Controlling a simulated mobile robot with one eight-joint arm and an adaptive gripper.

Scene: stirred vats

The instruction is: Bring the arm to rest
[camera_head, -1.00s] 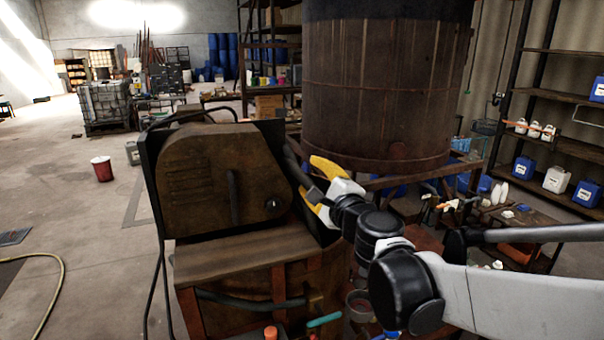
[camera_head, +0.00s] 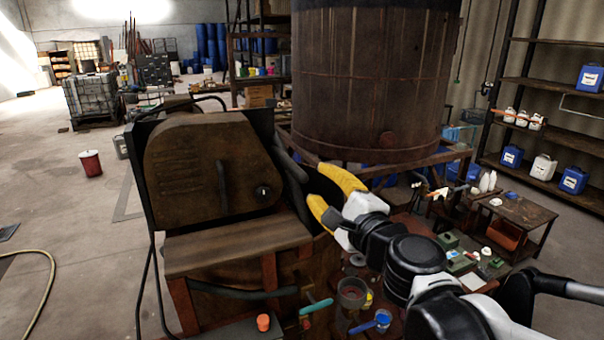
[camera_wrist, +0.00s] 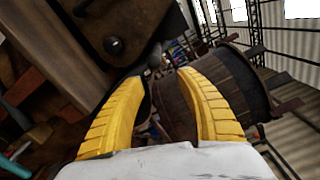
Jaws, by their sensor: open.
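My gripper (camera_head: 325,195) has two yellow fingers and a white body. In the head view it hangs just right of a rusty brown machine (camera_head: 212,160), in front of a large dark vat (camera_head: 372,95). In the wrist view my gripper (camera_wrist: 165,100) has its fingers spread apart, with nothing held between them. The vat (camera_wrist: 172,105) shows beyond and between the fingers, and the machine's dark panel (camera_wrist: 125,30) is at the upper left. I cannot tell the exact gap between my gripper and the machine.
A low table (camera_head: 405,225) with small items is beneath my arm. A bench (camera_head: 520,215) and shelving (camera_head: 560,90) with bottles stand at the right. A red bucket (camera_head: 90,163) and a yellow hose (camera_head: 45,285) are on the mostly clear floor at left.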

